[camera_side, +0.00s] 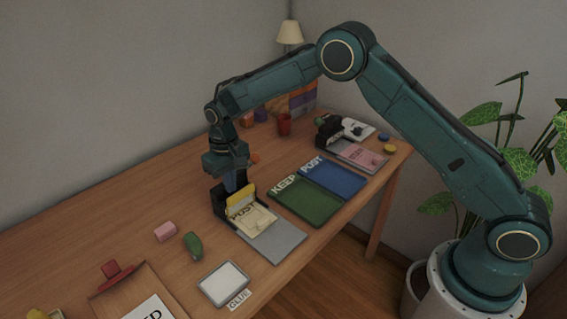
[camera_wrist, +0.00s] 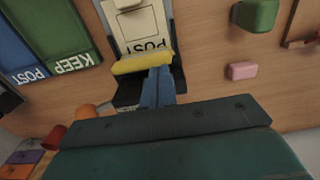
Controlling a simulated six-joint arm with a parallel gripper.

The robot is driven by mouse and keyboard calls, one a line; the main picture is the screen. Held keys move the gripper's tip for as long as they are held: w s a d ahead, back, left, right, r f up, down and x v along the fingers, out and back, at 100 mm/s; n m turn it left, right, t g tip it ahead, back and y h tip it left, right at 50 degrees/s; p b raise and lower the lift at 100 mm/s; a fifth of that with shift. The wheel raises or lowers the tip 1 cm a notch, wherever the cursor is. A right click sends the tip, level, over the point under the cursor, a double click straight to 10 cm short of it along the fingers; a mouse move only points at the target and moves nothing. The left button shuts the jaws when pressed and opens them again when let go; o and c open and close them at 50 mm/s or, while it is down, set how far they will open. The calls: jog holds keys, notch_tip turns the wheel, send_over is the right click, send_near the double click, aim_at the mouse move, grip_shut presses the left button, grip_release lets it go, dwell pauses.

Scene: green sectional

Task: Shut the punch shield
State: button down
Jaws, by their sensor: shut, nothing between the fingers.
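The punch (camera_side: 220,208) is a black device near the table's middle, with a cream card marked POST (camera_side: 256,220) lying in its front. Its yellow shield (camera_side: 240,203) stands tilted up at the back edge of the card. In the wrist view the shield (camera_wrist: 142,63) is a yellow bar across the card's end, with black punch parts (camera_wrist: 128,93) beside it. My gripper (camera_side: 235,188) points down just behind the shield. Its blue fingertips (camera_wrist: 160,72) are together and empty, right against or very near the shield; I cannot tell whether they touch.
A grey plate (camera_side: 278,243) extends in front of the punch. Green KEEP (camera_side: 310,207) and blue POST (camera_side: 338,178) trays lie to its right. A green object (camera_side: 193,245) and pink block (camera_side: 165,231) lie to its left. A second black device (camera_side: 328,129) stands farther back.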

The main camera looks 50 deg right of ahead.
notch_tip(320, 180, up, 7)
dwell(1.1)
jog(key=s+d+r+t, duration=0.1)
jog(key=s+d+r, duration=0.3)
jog(key=s+r, duration=0.45)
jog(key=s+d+r+t, duration=0.2)
jog(key=s+d+r, duration=0.2)
jog(key=s+r, duration=0.45)
jog(key=s+d+t, duration=0.1)
jog(key=s+d, duration=0.1)
jog(key=s, duration=0.8)
jog(key=s+d+r+t, duration=0.1)
jog(key=s+d, duration=0.1)
jog(key=s, duration=0.9)
jog(key=shift+s+t, duration=0.15)
jog(key=shift+t, duration=0.15)
